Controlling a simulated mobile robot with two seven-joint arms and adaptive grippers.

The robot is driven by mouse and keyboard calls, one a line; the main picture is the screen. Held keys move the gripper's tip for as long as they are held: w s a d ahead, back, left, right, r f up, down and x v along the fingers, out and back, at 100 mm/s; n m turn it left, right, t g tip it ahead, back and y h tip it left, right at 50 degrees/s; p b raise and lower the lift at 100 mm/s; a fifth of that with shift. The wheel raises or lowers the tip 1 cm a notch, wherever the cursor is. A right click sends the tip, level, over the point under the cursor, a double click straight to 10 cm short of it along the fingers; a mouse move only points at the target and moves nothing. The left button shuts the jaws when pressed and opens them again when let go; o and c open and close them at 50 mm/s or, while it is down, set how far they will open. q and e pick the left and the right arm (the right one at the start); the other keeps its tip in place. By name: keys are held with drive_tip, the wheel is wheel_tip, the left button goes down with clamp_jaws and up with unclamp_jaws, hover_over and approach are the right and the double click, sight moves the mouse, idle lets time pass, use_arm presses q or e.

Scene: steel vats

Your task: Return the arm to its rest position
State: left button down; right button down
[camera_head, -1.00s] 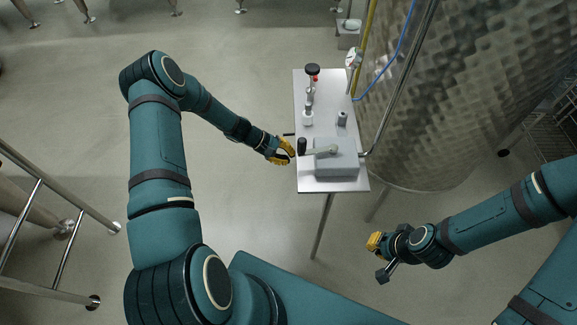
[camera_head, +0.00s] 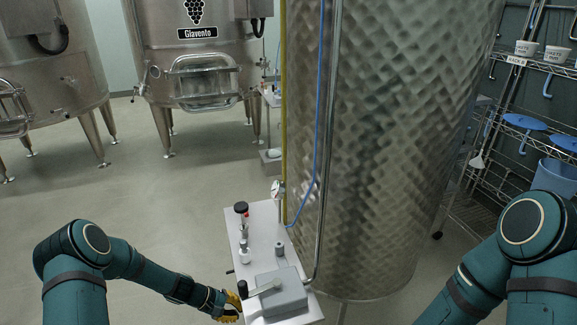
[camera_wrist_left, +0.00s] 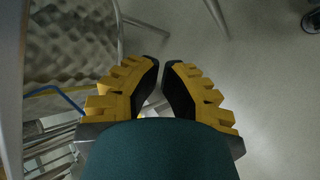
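My left gripper (camera_head: 232,306) is at the lower middle of the head view, beside the left edge of the small metal side table (camera_head: 264,222). In the left wrist view its yellow fingers (camera_wrist_left: 161,66) lean together with their tips almost meeting and nothing between them. My left arm (camera_head: 150,274) reaches in from the lower left with a bent elbow. My right arm (camera_head: 480,278) is at the lower right; its gripper is out of view.
The table carries a grey box with a lever (camera_head: 281,292) and a red-and-black fitting (camera_head: 242,216). A large dimpled steel vat (camera_head: 390,150) stands right behind it. Wire shelves (camera_head: 515,130) are at the right. Floor (camera_head: 120,205) left of the table is clear.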

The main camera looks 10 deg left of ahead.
use_arm(q)
drive_tip(key=s+d+m+g+y, duration=0.1)
drive_tip(key=s+d+m+y, duration=0.3)
drive_tip(key=s, duration=0.8)
drive_tip(key=s+d+m+g+y, duration=0.1)
drive_tip(key=s+d+m, duration=0.1)
drive_tip(key=s+d, duration=0.65)
wheel_tip(320, 180, up, 6)
drive_tip(key=w+m+t, duration=0.1)
drive_tip(key=w+m, duration=0.1)
drive_tip(key=shift+w+d, duration=0.15)
drive_tip(key=shift+w, duration=0.1)
